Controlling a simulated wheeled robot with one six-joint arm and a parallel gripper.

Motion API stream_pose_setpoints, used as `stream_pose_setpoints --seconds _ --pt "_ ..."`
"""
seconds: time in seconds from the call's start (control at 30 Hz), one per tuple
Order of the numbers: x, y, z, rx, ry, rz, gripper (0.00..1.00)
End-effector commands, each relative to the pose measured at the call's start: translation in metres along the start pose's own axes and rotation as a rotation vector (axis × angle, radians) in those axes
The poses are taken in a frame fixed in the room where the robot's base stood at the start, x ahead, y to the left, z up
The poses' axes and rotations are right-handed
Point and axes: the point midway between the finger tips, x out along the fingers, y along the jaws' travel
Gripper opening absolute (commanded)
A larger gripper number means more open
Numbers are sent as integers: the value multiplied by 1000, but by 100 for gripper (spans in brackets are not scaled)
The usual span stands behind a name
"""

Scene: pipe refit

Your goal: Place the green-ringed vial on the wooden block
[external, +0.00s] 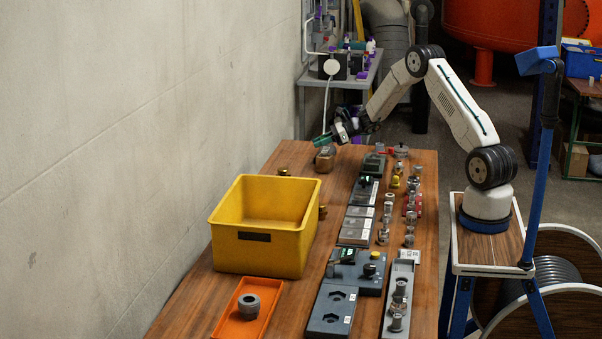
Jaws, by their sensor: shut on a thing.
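My gripper (325,140) is at the far left end of the workbench, pointing down, with green at its fingertips. It is shut on a small greyish piece (327,151), which I take to be the vial; its green ring cannot be told apart from the green fingertips at this size. A small brown block (324,163), which looks like the wooden block, stands on the bench directly below. The vial appears to be at the block's top; whether it touches or hovers just above cannot be told.
A yellow bin (262,262) stands in front of the block, with small brass pieces (284,172) nearby. An orange tray (228,323) holds a grey ring. A row of dark fixtures (362,212) and metal fittings (390,197) runs along the bench's right side. A wall borders the left.

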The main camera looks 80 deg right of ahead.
Motion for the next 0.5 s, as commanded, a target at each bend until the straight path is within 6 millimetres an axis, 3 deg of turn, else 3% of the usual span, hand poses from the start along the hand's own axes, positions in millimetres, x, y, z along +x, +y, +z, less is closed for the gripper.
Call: stream_pose_setpoints --seconds 0.27,0.3,0.33,0.37,0.5 --pt "1 0 -2 -1 0 0 7" --pt "1 0 -2 -1 0 0 38" --pt "1 0 -2 -1 0 0 46" --pt "1 0 -2 -1 0 0 51" --pt "1 0 -2 -1 0 0 51"
